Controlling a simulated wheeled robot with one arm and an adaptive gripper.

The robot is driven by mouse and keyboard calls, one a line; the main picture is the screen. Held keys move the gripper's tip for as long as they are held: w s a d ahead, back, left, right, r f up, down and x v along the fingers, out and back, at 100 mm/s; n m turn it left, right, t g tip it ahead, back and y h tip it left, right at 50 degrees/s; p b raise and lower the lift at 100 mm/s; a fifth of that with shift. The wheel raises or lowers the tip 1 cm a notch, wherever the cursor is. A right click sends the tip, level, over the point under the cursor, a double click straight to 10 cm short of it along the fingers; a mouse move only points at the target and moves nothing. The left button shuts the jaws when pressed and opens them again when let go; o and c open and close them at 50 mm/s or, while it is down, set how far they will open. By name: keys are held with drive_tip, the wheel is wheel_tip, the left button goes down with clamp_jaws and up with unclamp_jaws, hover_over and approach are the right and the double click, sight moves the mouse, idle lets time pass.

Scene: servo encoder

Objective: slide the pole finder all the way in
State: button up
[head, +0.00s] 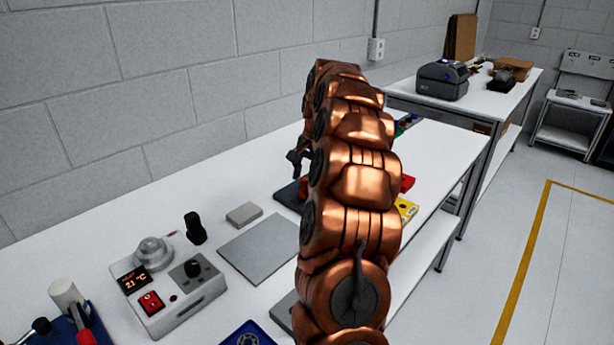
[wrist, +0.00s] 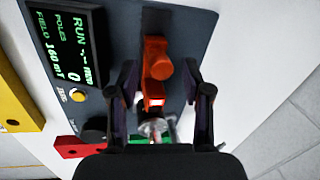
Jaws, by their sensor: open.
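The pole finder appears to be the orange-red sliding piece (wrist: 156,52) with a round knob, on a dark instrument panel (wrist: 118,18) in the wrist view. Its lower end has a white patch and points at a shiny metal round part (wrist: 152,127); I cannot tell whether they touch. My gripper (wrist: 164,86) is open, with one finger on each side of the orange-red piece and no visible contact. In the head view, my gripper (head: 297,160) hangs over the bench beside my arm, which hides most of the instrument.
A display (wrist: 67,45) reads RUN, POLES 0 and FIELD 160 mT. Yellow (wrist: 16,105) and red (wrist: 78,147) blocks lie near the panel. In the head view, a grey box with a red switch (head: 172,292) and a flat grey plate (head: 258,248) lie on the white bench (head: 110,232).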

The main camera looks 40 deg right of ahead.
wheel_tip(320, 180, up, 12)
drive_tip(key=s, duration=0.2)
drive_tip(key=shift+d, duration=0.25)
idle(0.4)
drive_tip(key=shift+s+f, duration=0.1)
drive_tip(key=shift+s, duration=0.05)
idle(0.4)
